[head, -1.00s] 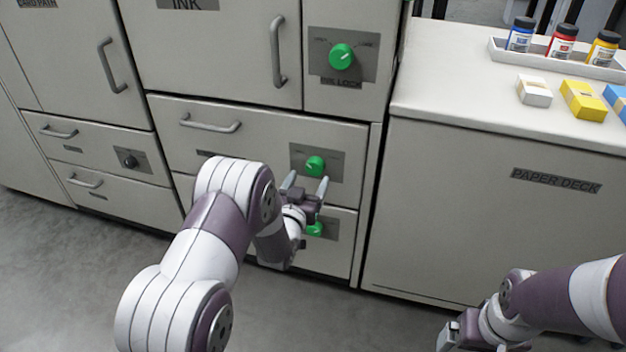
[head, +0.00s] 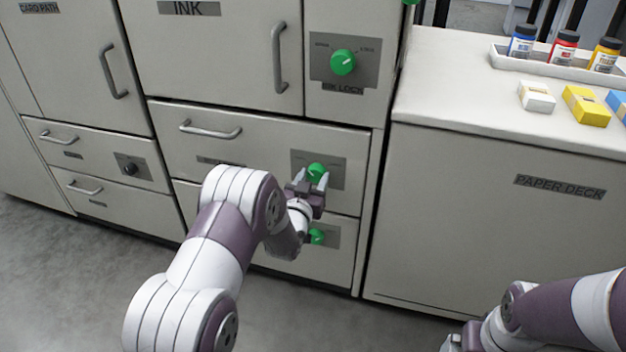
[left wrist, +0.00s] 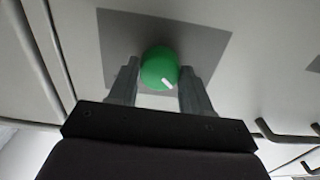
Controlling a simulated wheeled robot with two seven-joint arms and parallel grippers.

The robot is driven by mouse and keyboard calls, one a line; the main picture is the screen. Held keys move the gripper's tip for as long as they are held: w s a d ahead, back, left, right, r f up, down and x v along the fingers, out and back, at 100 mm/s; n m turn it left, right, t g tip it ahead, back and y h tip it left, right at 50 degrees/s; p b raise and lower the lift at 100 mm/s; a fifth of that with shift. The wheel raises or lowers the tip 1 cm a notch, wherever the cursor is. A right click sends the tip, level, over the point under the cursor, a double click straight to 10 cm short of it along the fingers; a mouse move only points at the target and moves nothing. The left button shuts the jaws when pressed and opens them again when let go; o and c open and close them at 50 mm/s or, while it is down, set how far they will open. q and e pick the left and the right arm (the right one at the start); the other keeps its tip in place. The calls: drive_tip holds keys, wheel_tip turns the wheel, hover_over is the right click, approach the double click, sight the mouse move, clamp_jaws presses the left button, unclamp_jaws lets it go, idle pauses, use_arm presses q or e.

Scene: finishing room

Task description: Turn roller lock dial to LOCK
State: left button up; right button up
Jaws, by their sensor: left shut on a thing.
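A green dial (head: 317,171) with a white mark sits on a grey plate (head: 335,168) at the right end of a wide drawer front. My left gripper (head: 310,182) is at this dial, shut on it, with one finger on each side. In the left wrist view the green dial (left wrist: 160,70) lies between the two fingertips (left wrist: 157,85), its white mark pointing to the lower right of the picture. The plate's lettering is too small to read, so I cannot tell if this is the roller lock dial. My right gripper (head: 460,343) is mostly cut off at the bottom edge.
Another green dial (head: 344,62) is on the ink lock panel above, and one (head: 316,236) on the drawer below. A black knob (head: 130,168) is at left. The paper deck counter (head: 440,100) stands at right with bottles and small boxes on it.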

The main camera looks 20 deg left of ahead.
use_arm(q)
drive_tip(key=m, duration=0.5)
drive_tip(key=m+p, duration=0.1)
drive_tip(key=m, duration=0.3)
drive_tip(key=shift+m, duration=0.3)
drive_tip(key=m, duration=0.5)
drive_tip(key=shift+m, duration=2.5)
drive_tip(key=shift+f, duration=0.1)
drive_tip(key=o, duration=1)
drive_tip(key=shift+o, duration=0.2)
drive_tip(key=shift+p, duration=0.3)
drive_tip(key=shift+s, duration=0.15)
